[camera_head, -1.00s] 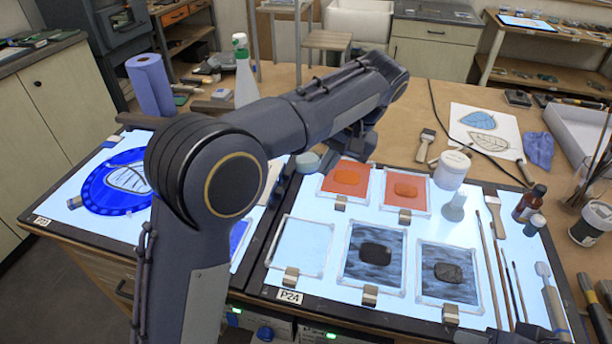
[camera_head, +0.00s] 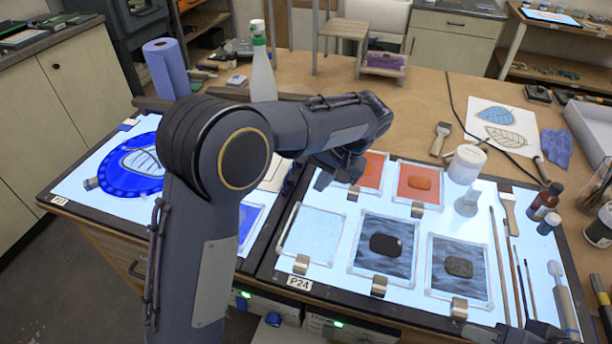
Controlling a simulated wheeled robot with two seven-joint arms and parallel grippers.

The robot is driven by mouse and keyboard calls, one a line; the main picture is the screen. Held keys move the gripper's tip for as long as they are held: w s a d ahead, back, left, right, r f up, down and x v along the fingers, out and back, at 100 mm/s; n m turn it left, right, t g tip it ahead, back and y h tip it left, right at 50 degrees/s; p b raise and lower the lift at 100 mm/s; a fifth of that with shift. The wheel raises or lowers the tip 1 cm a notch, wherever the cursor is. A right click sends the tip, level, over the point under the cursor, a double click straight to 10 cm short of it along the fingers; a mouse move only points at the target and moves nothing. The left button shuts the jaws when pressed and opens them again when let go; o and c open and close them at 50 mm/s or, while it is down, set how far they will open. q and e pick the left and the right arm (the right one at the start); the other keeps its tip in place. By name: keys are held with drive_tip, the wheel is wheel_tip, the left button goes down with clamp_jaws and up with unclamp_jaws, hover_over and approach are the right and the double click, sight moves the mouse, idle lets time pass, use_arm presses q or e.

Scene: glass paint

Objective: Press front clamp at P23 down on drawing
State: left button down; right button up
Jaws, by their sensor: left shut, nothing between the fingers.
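The left panel, P23, is a lit white panel with its label (camera_head: 59,200) at the near left corner. A round blue glass piece (camera_head: 118,188) with a pale leaf drawing (camera_head: 140,160) lies on it. A small silver clamp (camera_head: 92,184) stands at the piece's near left edge. Whether it is pressed down cannot be told. Another small clamp (camera_head: 128,124) shows at the panel's far left edge. My left gripper (camera_head: 322,180) is shut and empty, right of P23 near the far end of the P24 panel. My arm hides part of P23.
The P24 panel (camera_head: 300,283) holds orange, clear and dark panes with silver clamps. Brushes, bottles and a white jar (camera_head: 467,164) stand at its right. A blue paper roll (camera_head: 166,70) and a spray bottle (camera_head: 262,72) stand behind P23.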

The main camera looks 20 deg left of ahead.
sight(291, 182)
use_arm(q)
drive_tip(key=shift+a+r+p, duration=0.1)
drive_tip(key=shift+a+p, duration=0.25)
drive_tip(key=shift+a, duration=1.6)
